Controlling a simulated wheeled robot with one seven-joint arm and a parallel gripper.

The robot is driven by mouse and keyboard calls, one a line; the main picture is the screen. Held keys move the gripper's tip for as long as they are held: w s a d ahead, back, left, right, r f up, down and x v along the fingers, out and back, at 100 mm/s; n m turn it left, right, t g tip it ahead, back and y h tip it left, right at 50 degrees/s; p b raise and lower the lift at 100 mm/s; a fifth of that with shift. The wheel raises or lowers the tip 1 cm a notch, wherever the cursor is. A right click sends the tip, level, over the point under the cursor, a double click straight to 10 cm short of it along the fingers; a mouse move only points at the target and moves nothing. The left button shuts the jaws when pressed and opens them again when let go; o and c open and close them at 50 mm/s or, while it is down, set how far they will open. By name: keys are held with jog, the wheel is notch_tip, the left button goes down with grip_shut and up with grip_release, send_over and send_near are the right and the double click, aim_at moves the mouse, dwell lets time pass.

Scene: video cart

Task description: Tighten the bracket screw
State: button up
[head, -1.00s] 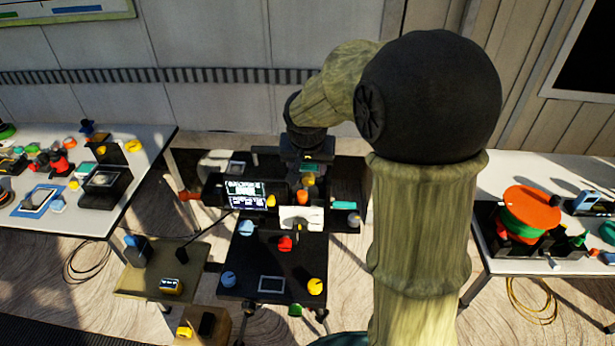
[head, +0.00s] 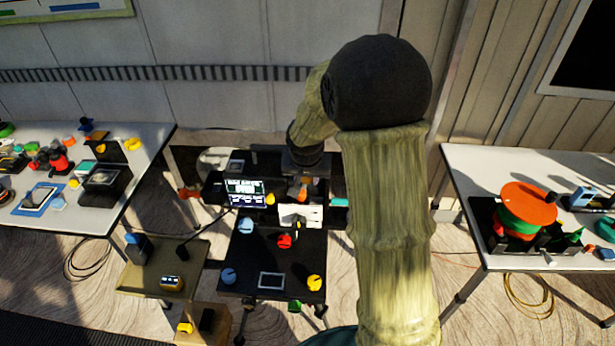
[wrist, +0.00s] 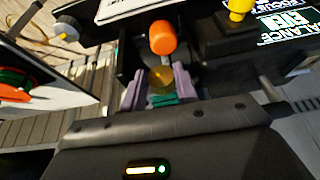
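In the wrist view, an orange knob (wrist: 163,37) on a pale shaft stands just beyond my fingertips. It also shows in the head view (head: 302,191) on the dark cart, right of the small screen. I cannot tell for sure which part is the bracket screw. My gripper (wrist: 159,84) has two purple-grey fingers apart, one on each side of a gold-brown faceted piece (wrist: 160,77). A teal part (wrist: 163,99) lies below that piece. I cannot tell whether the fingers press on the gold piece. In the head view my arm hides the fingers.
A lit screen (head: 246,193) stands left of the orange knob. A white block (head: 300,215) is below it. A black shelf (head: 250,262) in front carries blue, red and yellow knobs. Tables stand left (head: 60,222) and right (head: 470,165), the right one with an orange-green reel (head: 527,205).

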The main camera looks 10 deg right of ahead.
jog(key=shift+c, duration=1.3)
jog(key=shift+d+r+y+p, duration=0.1)
jog(key=shift+d+y+p, duration=0.1)
jog(key=shift+y+p, duration=0.85)
jog(key=shift+s+d+m+t+y+p, duration=0.15)
jog(key=shift+m+t+y+p, duration=0.4)
jog(key=shift+p, duration=0.85)
jog(key=shift+d+f+t+y+p, duration=0.1)
jog(key=shift+t+y+p, duration=0.15)
jog(key=shift+y+p, duration=0.3)
jog(key=shift+d+f+t+y+p, duration=0.1)
jog(key=shift+t+y+p, duration=0.2)
jog(key=shift+y, duration=0.35)
jog(key=shift+f+m+t+y, duration=0.15)
jog(key=shift+m+t+y, duration=0.35)
jog(key=shift+y, duration=0.7)
